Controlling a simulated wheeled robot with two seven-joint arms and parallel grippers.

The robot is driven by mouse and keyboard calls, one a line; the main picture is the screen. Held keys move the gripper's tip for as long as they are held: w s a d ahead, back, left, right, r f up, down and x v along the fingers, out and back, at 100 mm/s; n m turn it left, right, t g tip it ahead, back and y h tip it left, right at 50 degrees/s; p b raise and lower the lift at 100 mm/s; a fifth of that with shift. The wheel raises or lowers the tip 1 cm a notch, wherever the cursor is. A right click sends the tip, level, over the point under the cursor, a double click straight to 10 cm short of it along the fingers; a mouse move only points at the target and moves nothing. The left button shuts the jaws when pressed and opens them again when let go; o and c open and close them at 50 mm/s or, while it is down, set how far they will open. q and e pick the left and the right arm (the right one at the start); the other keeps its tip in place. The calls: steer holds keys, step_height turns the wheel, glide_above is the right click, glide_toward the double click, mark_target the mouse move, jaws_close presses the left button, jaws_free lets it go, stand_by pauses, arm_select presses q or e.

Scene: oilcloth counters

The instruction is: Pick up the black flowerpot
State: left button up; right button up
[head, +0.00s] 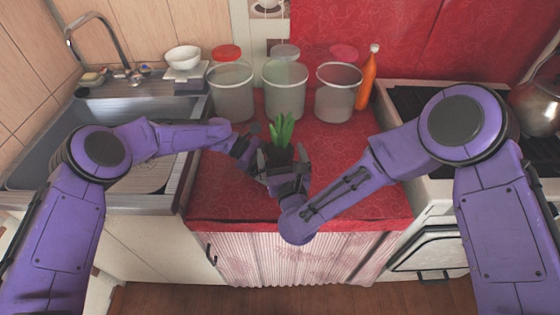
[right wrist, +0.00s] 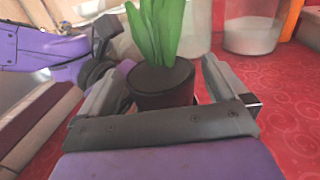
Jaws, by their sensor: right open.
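The black flowerpot (right wrist: 163,86) holds a green plant and stands upright on the red oilcloth counter (head: 340,190). In the head view the green leaves (head: 282,130) show best, and the pot below is mostly hidden by my right gripper (head: 281,166). In the right wrist view, my right gripper (right wrist: 160,84) is open, with one finger on each side of the pot. I cannot tell whether the fingers touch it. My left gripper (head: 246,140) is just left of the pot in the head view; its jaws are too small and dark to read.
Three clear jars (head: 285,92) and an orange bottle (head: 368,78) stand behind the pot. A sink (head: 50,125) with a tap lies to the left. A stove with a kettle (head: 538,105) is at the right. The counter's front right part is clear.

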steer(key=c, duration=1.1)
step_height(320, 180, up, 10)
steer(key=shift+r, duration=0.1)
steer(key=shift+c, duration=0.2)
arm_select(q)
steer(key=o, duration=0.6)
steer(key=shift+c, duration=0.2)
steer(key=v, duration=1.2)
steer(key=shift+f, duration=0.1)
